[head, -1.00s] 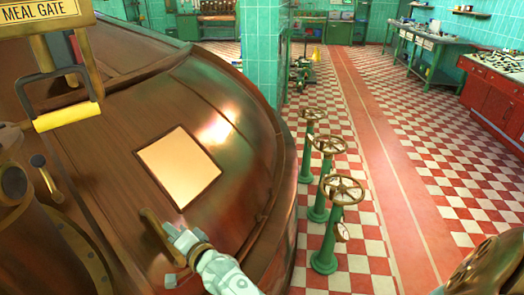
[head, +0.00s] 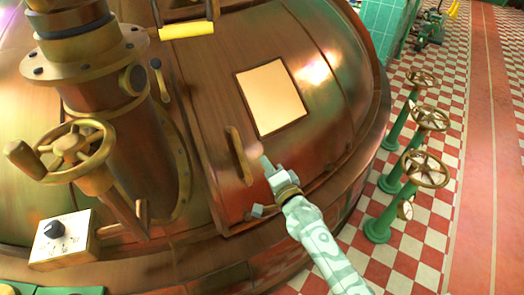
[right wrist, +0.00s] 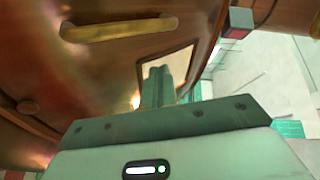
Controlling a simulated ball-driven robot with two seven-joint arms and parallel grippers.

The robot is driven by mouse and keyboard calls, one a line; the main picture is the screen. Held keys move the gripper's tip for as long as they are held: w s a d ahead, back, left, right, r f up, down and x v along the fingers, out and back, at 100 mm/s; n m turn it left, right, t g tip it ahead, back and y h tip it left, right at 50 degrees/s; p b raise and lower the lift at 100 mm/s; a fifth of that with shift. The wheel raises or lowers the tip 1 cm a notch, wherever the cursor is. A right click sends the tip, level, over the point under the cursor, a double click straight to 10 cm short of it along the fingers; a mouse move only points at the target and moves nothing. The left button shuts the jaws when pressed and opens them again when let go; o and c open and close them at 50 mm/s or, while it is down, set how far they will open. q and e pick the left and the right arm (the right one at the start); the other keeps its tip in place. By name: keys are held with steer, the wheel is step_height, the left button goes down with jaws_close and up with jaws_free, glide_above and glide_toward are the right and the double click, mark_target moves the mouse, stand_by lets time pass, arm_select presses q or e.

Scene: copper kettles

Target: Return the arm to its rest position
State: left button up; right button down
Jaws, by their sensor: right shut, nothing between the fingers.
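My right gripper (head: 264,162) is shut and empty. It is just right of a brass bar handle (head: 239,156) on the copper kettle (head: 215,100); the head view does not settle whether they touch. In the right wrist view its closed fingers (right wrist: 157,86) point towards the kettle, in front of a pale square panel (right wrist: 180,68). The brass handle (right wrist: 118,28) lies beyond the fingertips there, up and to the left, with a gap in the picture. My left gripper is not in view.
A flanged copper pipe (head: 115,110), a brass handwheel (head: 68,150) and a dial box (head: 62,239) stand at the left. A yellow-gripped lever (head: 187,30) is above. Green valve stands (head: 392,190) line the checkered floor at the right, with a clear red walkway (head: 488,170) beyond.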

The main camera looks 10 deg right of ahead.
steer(key=s+d+f+n+g+h, duration=0.1)
steer(key=s+d+f+n+g, duration=0.2)
steer(key=s+f, duration=0.55)
steer(key=s+f+n+g, duration=0.3)
steer(key=s+f+n, duration=0.15)
steer(key=f, duration=0.65)
steer(key=s+d+f+n+g+h, duration=0.1)
steer(key=s+d+f+n+g, duration=0.2)
steer(key=s+f, duration=0.55)
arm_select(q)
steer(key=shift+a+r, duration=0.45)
arm_select(e)
steer(key=s+d+f+n+g, duration=0.1)
steer(key=s+f, duration=0.3)
steer(key=s, duration=0.6)
steer(key=s+d+f+n+g+h, duration=0.1)
steer(key=s+d+f+n+g, duration=0.1)
steer(key=s, duration=0.8)
steer(key=s+d+f+n+g+h, duration=0.1)
steer(key=s+d+f+g, duration=0.3)
steer(key=s, duration=0.6)
step_height(320, 180, down, 2)
steer(key=shift+s+f+n, duration=0.1)
steer(key=shift+s+n, duration=0.2)
steer(key=shift+n, duration=0.45)
